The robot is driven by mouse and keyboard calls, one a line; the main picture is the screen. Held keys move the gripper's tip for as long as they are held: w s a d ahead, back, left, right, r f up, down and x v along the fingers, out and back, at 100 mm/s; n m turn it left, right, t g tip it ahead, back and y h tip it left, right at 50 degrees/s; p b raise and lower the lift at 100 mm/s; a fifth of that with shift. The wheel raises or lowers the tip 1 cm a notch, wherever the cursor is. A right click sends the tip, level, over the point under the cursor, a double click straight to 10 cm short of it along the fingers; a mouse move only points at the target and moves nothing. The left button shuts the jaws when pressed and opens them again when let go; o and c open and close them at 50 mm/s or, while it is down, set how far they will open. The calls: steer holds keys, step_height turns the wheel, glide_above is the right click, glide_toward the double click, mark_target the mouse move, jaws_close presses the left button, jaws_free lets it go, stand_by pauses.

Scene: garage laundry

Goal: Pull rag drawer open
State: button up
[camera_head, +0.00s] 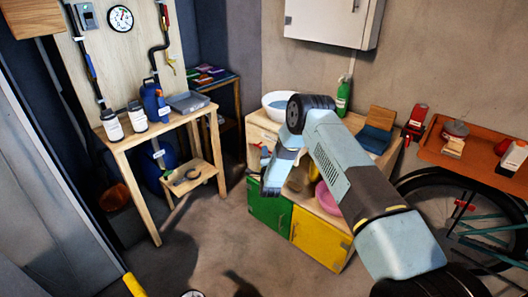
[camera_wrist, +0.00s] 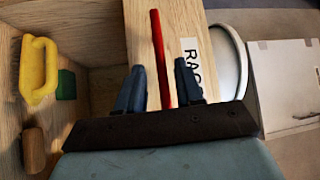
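The rag drawer's pale wood front (camera_wrist: 143,25) fills the upper middle of the wrist view, with a white label (camera_wrist: 192,58) reading "RAG", partly hidden by a finger. A long red bar handle (camera_wrist: 158,45) runs along it. My gripper (camera_wrist: 160,75) is open, with one dark finger on each side of the handle in the picture and a gap on both sides; I cannot tell whether the fingertips reach past the bar. In the head view my gripper (camera_head: 268,180) is in front of the wooden cabinet (camera_head: 255,121), and my arm hides much of the drawer area.
An open compartment beside the drawer holds a yellow-handled tool (camera_wrist: 39,68), a green block (camera_wrist: 66,85) and a brown wooden piece (camera_wrist: 34,150). A white basin (camera_head: 277,101) stands on the cabinet. Green (camera_head: 268,212) and yellow doors (camera_head: 318,240) are below. The workbench (camera_head: 150,137) is left, with floor between.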

steer(key=shift+w+a+r, duration=0.1)
steer(key=shift+w, duration=0.55)
steer(key=shift+w+a+r, duration=0.1)
steer(key=shift+w, duration=0.55)
jaws_close()
